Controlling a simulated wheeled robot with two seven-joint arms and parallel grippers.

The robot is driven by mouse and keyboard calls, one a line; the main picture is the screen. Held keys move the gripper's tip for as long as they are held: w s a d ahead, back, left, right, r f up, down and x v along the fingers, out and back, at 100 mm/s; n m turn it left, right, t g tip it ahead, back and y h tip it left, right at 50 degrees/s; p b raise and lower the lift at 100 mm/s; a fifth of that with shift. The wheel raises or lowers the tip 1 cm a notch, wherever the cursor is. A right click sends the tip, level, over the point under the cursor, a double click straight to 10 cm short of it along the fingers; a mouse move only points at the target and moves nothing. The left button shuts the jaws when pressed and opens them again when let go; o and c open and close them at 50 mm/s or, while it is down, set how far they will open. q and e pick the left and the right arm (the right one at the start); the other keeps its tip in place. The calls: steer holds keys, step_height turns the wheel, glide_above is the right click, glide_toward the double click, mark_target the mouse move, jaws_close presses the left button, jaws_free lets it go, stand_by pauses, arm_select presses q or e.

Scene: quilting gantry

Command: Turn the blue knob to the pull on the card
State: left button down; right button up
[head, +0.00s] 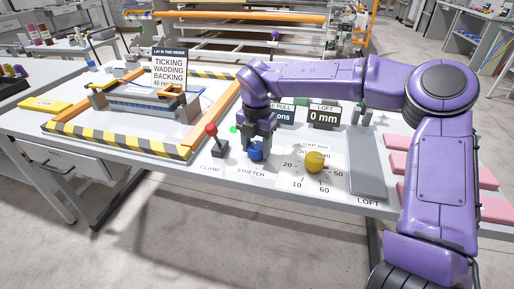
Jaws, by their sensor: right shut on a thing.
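The blue knob (256,153) sits on the white panel above the label STRETCH. My right gripper (258,146) points down and is shut on it; its fingers hide the knob's upper part. The white card (170,67) stands upright at the back of the frame. It reads ticking, wadding, backing, then a line starting with 40. The PULL display (284,114) is mostly hidden behind my right arm, with only the end of its reading showing. My left gripper is not in view.
A red-topped CLAMP lever (215,140) stands left of the knob, near a green light (233,129). A yellow dial (314,162) is on the right. The LOFT display (323,116) reads 0 mm. A striped frame (118,141) fills the left; pink blocks (480,175) lie at right.

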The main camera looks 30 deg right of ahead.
mark_target(256, 145)
steer(key=shift+m+b, duration=1.45)
steer(key=shift+m, duration=0.25)
stand_by(2.5)
stand_by(0.4)
steer(key=o, duration=1)
steer(key=shift+w+f, duration=0.1)
step_height(256, 145, up, 11)
steer(key=shift+f+p, duration=0.2)
steer(key=shift+p, duration=0.15)
